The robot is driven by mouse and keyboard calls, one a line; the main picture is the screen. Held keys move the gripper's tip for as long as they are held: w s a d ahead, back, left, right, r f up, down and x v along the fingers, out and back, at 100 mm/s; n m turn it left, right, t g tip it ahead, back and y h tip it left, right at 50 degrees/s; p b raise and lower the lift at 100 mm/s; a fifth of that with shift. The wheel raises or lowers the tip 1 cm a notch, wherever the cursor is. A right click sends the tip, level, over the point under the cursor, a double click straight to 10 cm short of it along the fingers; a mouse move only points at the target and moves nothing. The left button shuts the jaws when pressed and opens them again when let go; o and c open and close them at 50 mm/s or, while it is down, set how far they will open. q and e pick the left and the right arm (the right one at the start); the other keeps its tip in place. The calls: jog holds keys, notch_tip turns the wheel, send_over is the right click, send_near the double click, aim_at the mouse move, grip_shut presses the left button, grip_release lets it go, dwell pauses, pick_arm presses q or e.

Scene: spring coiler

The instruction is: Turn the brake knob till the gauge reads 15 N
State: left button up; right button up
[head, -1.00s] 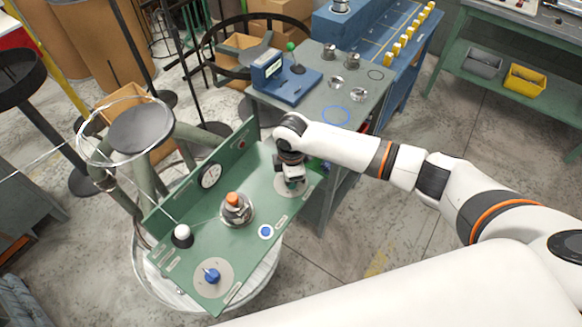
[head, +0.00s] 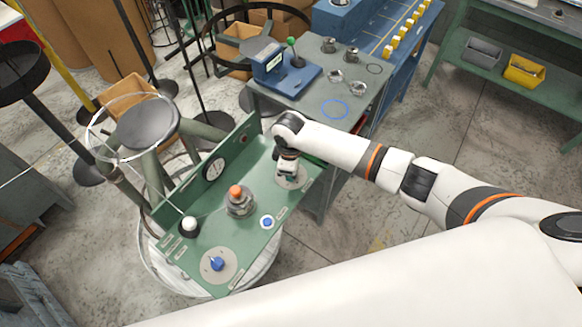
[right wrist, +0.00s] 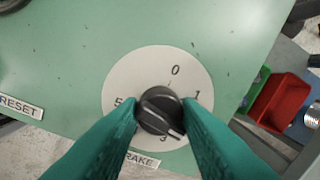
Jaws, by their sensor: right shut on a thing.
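The black brake knob (right wrist: 160,110) sits on a pale round dial (right wrist: 118,82) marked 0, 1, 3 and 5, with other marks covered by my fingers. Its white pointer line aims down and right, between the 1 and the 3. My right gripper (right wrist: 162,116) is shut on the knob, one green finger on each side. In the head view my right gripper (head: 288,172) hides the knob at the right end of the green panel. The gauge (head: 214,168) is a white round dial on the panel's upright back; its reading is too small to tell. My left gripper is out of view.
On the green panel (head: 208,236) stand an orange-topped metal spindle (head: 239,201), a white-topped black post (head: 189,227), a blue button (head: 267,222) and a blue knob (head: 217,264). Red and green bins (right wrist: 278,106) lie beyond the panel edge.

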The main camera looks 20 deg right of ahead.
jog(key=o, duration=1)
jog(key=shift+a, duration=0.1)
jog(key=shift+c, duration=0.2)
notch_tip(320, 180, up, 12)
jog(key=b, duration=0.1)
jog(key=shift+s+a, duration=0.15)
jog(key=shift+s, duration=0.15)
